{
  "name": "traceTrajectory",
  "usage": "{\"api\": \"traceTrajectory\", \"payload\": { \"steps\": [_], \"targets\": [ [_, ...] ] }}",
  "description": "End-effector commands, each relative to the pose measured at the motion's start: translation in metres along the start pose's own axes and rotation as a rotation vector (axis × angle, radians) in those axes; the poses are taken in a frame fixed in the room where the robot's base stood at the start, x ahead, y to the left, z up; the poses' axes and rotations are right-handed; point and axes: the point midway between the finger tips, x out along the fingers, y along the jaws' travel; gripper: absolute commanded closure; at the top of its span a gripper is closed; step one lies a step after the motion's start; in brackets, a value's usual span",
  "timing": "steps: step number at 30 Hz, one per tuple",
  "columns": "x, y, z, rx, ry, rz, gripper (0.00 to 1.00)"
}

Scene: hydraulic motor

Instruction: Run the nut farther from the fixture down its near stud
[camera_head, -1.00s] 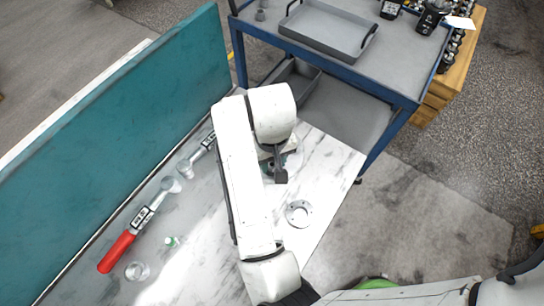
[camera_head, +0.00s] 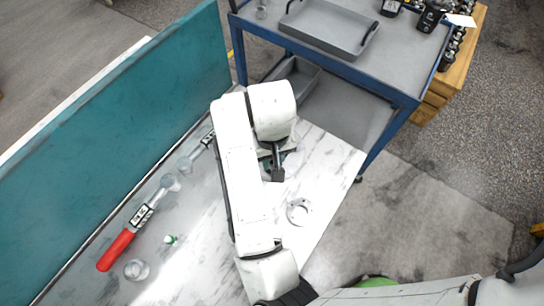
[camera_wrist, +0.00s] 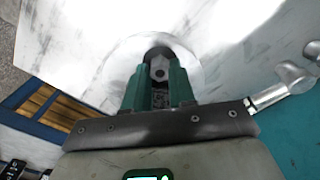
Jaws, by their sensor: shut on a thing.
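In the wrist view, my gripper (camera_wrist: 159,70) points down with its two green fingers closed around a small grey nut (camera_wrist: 159,74). The nut sits over a round metal flange (camera_wrist: 200,66), near a dark opening. The stud under the nut is hidden by the nut and fingers. In the head view, my arm covers most of the work spot, and only an edge of the round part (camera_head: 293,161) shows beside it. I cannot make out the second nut or tell which stud this is.
A loose metal ring (camera_head: 299,211) lies on the marbled bench. A red-handled tool (camera_head: 117,250), a small green-topped piece (camera_head: 171,240) and a clear round piece (camera_head: 137,270) lie to the left. A teal panel (camera_head: 110,150) borders the bench. A blue cart (camera_head: 400,98) stands behind.

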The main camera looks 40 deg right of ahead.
Motion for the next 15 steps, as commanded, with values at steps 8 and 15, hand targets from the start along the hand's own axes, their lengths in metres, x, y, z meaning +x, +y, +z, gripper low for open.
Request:
{"api": "traceTrajectory", "payload": {
  "steps": [8,15],
  "targets": [
    [0.004,-0.0001,-0.0001,0.332,-0.001,-0.002,1.0],
    [0.0015,0.0008,0.0,0.436,0.0,0.001,1.0]
  ]
}}
